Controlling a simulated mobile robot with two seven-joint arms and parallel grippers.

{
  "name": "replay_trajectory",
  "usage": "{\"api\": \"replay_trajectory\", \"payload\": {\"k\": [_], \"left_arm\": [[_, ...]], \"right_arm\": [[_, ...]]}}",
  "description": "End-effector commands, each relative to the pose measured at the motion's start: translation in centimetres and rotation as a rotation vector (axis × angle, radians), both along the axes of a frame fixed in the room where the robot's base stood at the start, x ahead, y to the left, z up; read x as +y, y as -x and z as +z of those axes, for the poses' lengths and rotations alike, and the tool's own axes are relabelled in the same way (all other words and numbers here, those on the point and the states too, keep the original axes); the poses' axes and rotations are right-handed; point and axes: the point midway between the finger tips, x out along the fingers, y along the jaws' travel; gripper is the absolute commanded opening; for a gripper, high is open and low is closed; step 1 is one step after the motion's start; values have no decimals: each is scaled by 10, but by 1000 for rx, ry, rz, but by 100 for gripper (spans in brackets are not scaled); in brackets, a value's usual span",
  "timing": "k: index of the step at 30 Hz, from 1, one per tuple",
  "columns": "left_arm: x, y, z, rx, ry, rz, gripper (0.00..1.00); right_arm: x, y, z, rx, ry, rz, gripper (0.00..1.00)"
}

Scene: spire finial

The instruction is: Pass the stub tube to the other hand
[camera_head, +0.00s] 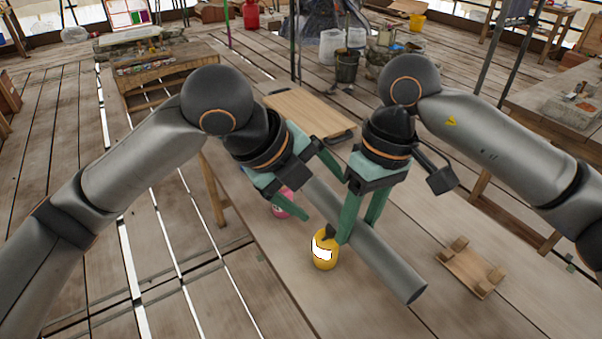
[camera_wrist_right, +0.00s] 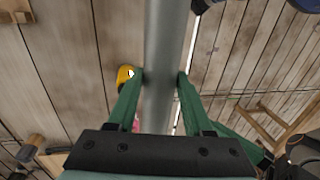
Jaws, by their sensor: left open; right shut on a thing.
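The stub tube (camera_head: 395,272) is a long grey cylinder, held slanted above the bench. My right gripper (camera_head: 358,230) is shut on it near its middle, with its near lower end sticking out free. In the right wrist view the tube (camera_wrist_right: 165,45) runs between the two green fingers (camera_wrist_right: 161,78). My left gripper (camera_head: 325,198) is open at the tube's upper end, one finger to each side of it. The tube's far end is hidden by the left gripper.
Below on the bench (camera_head: 385,318) stand a yellow container (camera_head: 323,255) and a pink one (camera_head: 282,205), partly hidden. A wooden cradle (camera_head: 470,268) lies at right, and a board (camera_head: 308,112) lies behind the grippers. The bench's near right part is clear.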

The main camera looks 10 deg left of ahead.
Motion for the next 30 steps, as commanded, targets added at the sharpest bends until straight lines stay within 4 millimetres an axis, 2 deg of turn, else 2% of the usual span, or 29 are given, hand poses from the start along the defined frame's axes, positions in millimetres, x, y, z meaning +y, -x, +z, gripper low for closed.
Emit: {"api": "replay_trajectory", "payload": {"k": [3,9,21,30], "left_arm": [[-10,-7,-18,3,0,-2,86],[-20,-16,-37,0,0,1,86],[-23,-19,-43,-1,2,0,86],[-23,-19,-43,-1,1,1,54]], "right_arm": [[0,0,1,-1,-1,0,0],[0,0,1,-1,-1,0,0],[0,0,1,-1,-1,0,0],[0,0,1,-1,-1,0,0]]}}
